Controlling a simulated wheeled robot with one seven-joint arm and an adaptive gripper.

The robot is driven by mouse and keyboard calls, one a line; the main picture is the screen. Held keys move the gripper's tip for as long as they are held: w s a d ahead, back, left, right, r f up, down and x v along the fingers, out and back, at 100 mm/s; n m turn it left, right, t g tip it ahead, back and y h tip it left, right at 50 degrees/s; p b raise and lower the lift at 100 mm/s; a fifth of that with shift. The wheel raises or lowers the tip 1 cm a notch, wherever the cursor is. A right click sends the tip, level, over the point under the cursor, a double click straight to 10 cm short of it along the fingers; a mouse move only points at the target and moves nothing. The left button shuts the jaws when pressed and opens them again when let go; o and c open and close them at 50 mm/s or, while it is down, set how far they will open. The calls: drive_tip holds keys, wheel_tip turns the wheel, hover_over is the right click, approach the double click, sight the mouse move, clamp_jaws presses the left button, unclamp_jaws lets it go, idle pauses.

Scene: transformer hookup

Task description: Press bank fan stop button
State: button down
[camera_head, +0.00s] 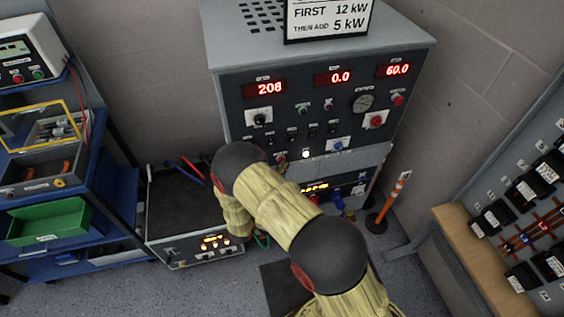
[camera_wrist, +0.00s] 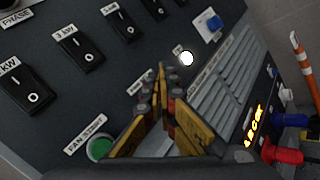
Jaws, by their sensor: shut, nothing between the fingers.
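The grey load bank panel (camera_head: 290,105) stands ahead with lit red readouts. In the wrist view my gripper (camera_wrist: 162,72) is shut and empty, its fingertips over the lower part of the panel face. A green button (camera_wrist: 99,148) labelled FAN START is left of the fingers, partly covered by them. A small label (camera_wrist: 139,82) sits just left of the fingertips; its text is too small to read. The stop button is not clearly visible in the wrist view; the fingers may hide it. In the head view a small red button (camera_head: 281,158) shows beside my arm. Contact cannot be told.
A lit white lamp (camera_wrist: 186,58) and a blue knob (camera_wrist: 208,25) are right of the fingertips. Black kW switches (camera_wrist: 78,50) line the panel. Red and blue plugs (camera_wrist: 282,153) stick out lower right. An orange post (camera_head: 394,200) stands right of the bank.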

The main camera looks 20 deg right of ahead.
drive_tip(key=shift+w, duration=0.1)
drive_tip(key=shift+w, duration=0.3)
drive_tip(key=shift+w+b, duration=0.35)
drive_tip(key=shift+w, duration=0.05)
idle(0.7)
drive_tip(key=shift+s, duration=0.85)
drive_tip(key=s+p, duration=0.1)
drive_tip(key=s, duration=0.5)
idle(1.0)
